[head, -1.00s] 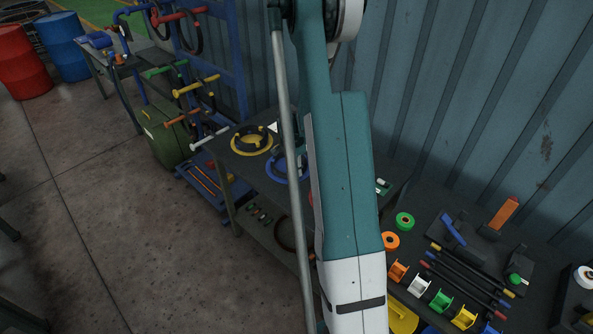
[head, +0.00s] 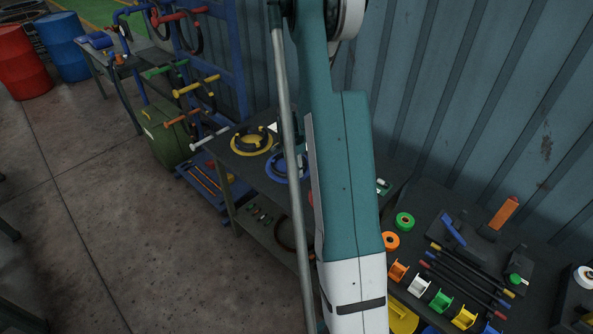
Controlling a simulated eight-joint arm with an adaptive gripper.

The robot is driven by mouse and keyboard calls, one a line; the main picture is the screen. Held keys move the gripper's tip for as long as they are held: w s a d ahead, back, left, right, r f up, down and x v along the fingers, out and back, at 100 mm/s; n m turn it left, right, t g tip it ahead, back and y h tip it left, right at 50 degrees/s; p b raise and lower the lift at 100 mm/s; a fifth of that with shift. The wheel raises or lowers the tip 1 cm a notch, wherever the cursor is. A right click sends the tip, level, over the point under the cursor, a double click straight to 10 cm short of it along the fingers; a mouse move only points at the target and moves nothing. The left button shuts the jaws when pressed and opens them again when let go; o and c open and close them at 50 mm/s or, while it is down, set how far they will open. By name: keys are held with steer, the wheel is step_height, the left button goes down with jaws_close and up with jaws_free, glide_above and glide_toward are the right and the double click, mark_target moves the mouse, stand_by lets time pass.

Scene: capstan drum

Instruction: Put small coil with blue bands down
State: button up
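My gripper is not in view; my arm runs down the middle of the picture and hides part of the work table. A small dark coil lies on a blue ring (head: 279,178) on the table, partly behind my arm and the grey bar. I cannot make out blue bands on it, so I cannot tell whether it is the task's coil. Another dark coil (head: 240,139) lies on a yellow ring (head: 263,150) to its left. A dark loop (head: 279,236) shows on the shelf below, partly hidden.
A bench at lower right holds coloured spools (head: 441,302), tape rolls (head: 404,220) and dark rods (head: 465,283). A blue rack (head: 237,60) with coloured pegs stands at the back left. Red (head: 20,66) and blue (head: 68,60) drums stand far left. The floor (head: 100,215) at left is clear.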

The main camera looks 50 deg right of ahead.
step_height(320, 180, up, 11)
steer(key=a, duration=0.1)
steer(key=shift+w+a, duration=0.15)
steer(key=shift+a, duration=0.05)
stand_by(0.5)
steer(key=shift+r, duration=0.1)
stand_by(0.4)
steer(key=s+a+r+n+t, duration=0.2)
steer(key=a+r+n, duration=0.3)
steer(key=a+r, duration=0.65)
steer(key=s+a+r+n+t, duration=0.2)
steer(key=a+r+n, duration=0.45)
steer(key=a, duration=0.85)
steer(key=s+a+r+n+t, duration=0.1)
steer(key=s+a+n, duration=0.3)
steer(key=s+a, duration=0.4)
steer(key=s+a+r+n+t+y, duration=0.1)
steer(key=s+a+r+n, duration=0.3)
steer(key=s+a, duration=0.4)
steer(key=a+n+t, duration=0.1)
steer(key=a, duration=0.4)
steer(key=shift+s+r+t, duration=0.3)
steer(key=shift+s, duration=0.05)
